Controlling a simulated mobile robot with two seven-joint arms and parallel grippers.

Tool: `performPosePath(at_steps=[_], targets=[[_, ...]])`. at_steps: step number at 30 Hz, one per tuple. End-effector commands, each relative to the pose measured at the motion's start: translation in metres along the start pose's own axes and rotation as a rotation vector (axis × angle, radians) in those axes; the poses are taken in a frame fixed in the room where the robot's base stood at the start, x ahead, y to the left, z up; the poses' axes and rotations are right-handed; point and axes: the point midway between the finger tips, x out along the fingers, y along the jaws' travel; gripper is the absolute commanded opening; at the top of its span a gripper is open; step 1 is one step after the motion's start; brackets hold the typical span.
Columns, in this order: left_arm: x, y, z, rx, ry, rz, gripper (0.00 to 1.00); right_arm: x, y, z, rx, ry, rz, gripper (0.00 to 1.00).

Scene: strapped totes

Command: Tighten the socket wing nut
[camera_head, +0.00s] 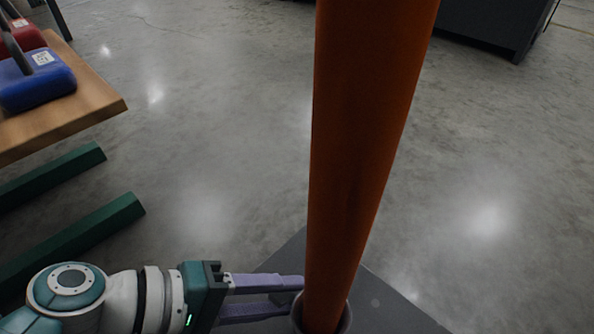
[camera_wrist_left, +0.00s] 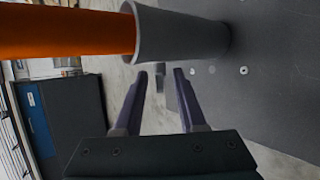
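An orange pole (camera_head: 365,120) stands in a grey tube socket (camera_head: 346,320) on a dark base plate (camera_head: 390,308). The left wrist view also shows the pole (camera_wrist_left: 60,35) entering the socket (camera_wrist_left: 180,35). A small grey piece, which looks like the wing nut (camera_wrist_left: 160,69), shows beside the socket between my left fingertips. My left gripper (camera_head: 286,297) is at the socket's left side with its purple fingers apart. In the left wrist view a gap shows between each finger and the small piece. The wing nut cannot be made out in the head view. My right gripper is out of view.
A wooden-topped table (camera_head: 100,103) with green legs (camera_head: 75,238) stands at the left. It carries a blue weight-like object (camera_head: 35,85) and a red one (camera_head: 25,38). A dark cabinet (camera_head: 500,22) is at the back right. Open concrete floor lies around the base plate.

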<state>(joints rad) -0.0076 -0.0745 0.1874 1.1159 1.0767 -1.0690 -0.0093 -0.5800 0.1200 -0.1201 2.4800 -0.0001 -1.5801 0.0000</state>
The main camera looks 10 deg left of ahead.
Motion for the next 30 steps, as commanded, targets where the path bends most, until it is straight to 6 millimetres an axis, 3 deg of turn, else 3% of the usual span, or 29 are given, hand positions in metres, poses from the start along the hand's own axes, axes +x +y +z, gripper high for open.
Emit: performPosePath(at_steps=[9, 15, 26, 30], targets=[[-0.062, 0.005, 0.002, -0.001, 0.001, -0.005, 0.4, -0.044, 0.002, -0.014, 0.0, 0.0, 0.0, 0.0], [-0.09, 0.002, 0.001, -0.001, 0.0, -0.003, 0.4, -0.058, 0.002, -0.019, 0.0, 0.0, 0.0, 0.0], [-0.096, 0.0, 0.001, 0.0, 0.0, -0.001, 0.4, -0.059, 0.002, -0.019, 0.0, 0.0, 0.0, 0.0], [-0.097, 0.001, 0.004, 0.008, -0.008, -0.011, 0.55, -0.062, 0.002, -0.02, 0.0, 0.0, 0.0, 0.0]])
